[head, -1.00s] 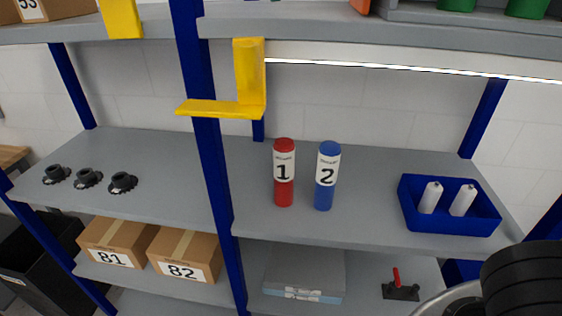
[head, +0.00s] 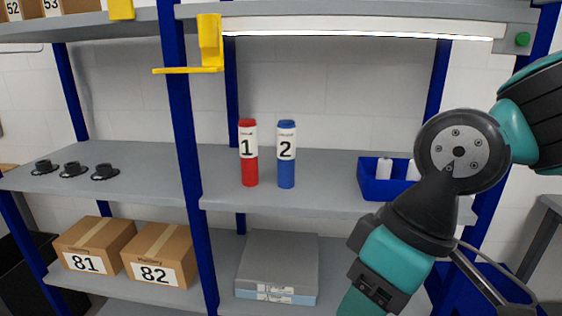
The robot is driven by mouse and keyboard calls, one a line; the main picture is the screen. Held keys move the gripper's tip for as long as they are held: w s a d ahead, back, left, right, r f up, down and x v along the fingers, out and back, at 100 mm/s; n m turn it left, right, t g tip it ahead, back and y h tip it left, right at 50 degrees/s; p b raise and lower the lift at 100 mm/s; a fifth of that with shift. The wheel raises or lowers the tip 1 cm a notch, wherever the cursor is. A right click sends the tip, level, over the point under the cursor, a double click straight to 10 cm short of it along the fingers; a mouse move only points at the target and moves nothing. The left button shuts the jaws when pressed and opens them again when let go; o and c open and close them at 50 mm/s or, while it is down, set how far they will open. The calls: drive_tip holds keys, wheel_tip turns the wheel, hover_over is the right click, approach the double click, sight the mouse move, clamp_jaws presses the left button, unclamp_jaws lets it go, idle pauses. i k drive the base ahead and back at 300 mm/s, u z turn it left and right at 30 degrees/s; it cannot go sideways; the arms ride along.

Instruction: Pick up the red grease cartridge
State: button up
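The red grease cartridge (head: 250,172) stands upright on the middle shelf, with a white label marked 1. A blue cartridge (head: 287,174) marked 2 stands upright just to its right, with a small gap between them. My arm shows at the right of the head view, in front of the shelf. No gripper fingers can be made out in the head view, so my gripper is out of sight. Nothing touches the red cartridge.
A blue bin (head: 370,188) with white items stands right on the same shelf, partly behind my arm. A yellow bracket (head: 209,45) juts from the blue post (head: 182,130) left of the cartridges. Black round parts (head: 73,170) sit far left. Boxes (head: 160,255) stand below.

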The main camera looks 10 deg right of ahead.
sight(248, 128)
drive_tip(key=z, duration=0.45)
drive_tip(key=k, duration=1.05)
drive_tip(key=u, duration=0.2)
drive_tip(key=i, duration=0.6)
drive_tip(key=u, duration=0.7)
drive_tip(key=i, duration=0.8)
drive_tip(key=z, duration=0.2)
